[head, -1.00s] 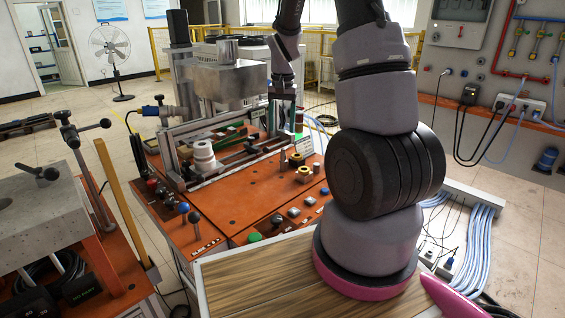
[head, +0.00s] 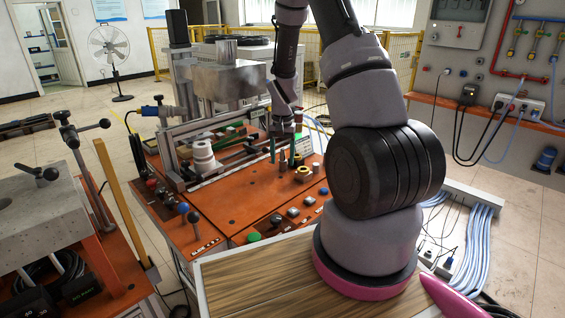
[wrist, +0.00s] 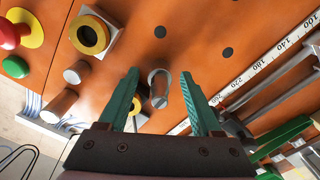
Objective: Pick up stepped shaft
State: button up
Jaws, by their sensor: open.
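A small metallic cylinder, which looks like the stepped shaft (wrist: 158,88), stands on the orange tabletop in the wrist view. My gripper (wrist: 159,74) is open, with one teal finger to either side of the shaft and a visible gap to each. The shaft's lower end and its steps are hard to make out from this angle. In the head view my gripper (head: 282,152) points down over the right part of the orange table, and the shaft is too small there to tell clearly.
A ruler (wrist: 274,60) and metal rails lie on the other side. A white stepped cylinder (head: 203,157) stands at the machine frame.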

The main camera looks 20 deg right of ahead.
jog(key=shift+f, duration=0.15)
grip_shut()
